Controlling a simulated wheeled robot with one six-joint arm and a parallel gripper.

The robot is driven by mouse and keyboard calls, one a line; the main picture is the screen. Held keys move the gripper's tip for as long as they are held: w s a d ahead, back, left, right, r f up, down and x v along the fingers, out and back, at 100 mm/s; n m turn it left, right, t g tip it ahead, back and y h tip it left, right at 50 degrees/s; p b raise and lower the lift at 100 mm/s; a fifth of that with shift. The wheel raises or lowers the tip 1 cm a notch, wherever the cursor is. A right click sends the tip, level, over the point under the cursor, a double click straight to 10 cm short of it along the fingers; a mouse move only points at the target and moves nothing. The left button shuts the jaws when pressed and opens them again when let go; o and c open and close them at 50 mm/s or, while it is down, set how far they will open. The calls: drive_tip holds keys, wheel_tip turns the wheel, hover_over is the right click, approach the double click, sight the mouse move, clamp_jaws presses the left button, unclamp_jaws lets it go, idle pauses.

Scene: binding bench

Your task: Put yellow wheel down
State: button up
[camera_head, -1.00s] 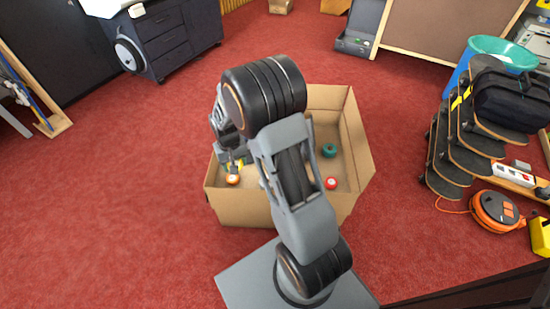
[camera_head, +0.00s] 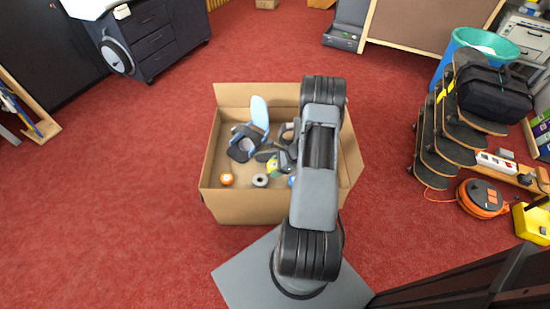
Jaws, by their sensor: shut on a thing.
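The yellow wheel (camera_head: 272,169) shows as a small yellow-green patch at the jaws of my gripper (camera_head: 275,160), over the inside of the cardboard box (camera_head: 245,210). My gripper is shut on it, and the jaws and wrist partly hide it. I cannot tell whether the wheel touches the box floor. An orange wheel (camera_head: 227,180) lies in the box's front left corner. A grey wheel (camera_head: 260,180) lies to the right of it. A bit of a blue thing (camera_head: 292,182) shows beside my arm, which hides the right part of the box.
A blue and dark chair-like object (camera_head: 250,135) stands in the box behind the wheels. Skateboards (camera_head: 440,150), an orange cable reel (camera_head: 483,198) and a teal bin (camera_head: 480,42) are at the right. A dark drawer cabinet (camera_head: 155,38) is at the back left. Red carpet around the box is clear.

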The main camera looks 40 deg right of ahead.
drive_tip(key=b, duration=0.3)
approach(270, 185)
drive_tip(key=x, duration=0.5)
drive_tip(key=shift+w+a+r, duration=0.2)
drive_tip(key=shift+a+r, duration=0.1)
drive_tip(key=shift+a, duration=0.05)
drive_tip(key=shift+f+b, duration=0.65)
drive_tip(key=shift+b, duration=0.1)
drive_tip(key=o, duration=1)
drive_tip(key=shift+r, duration=0.1)
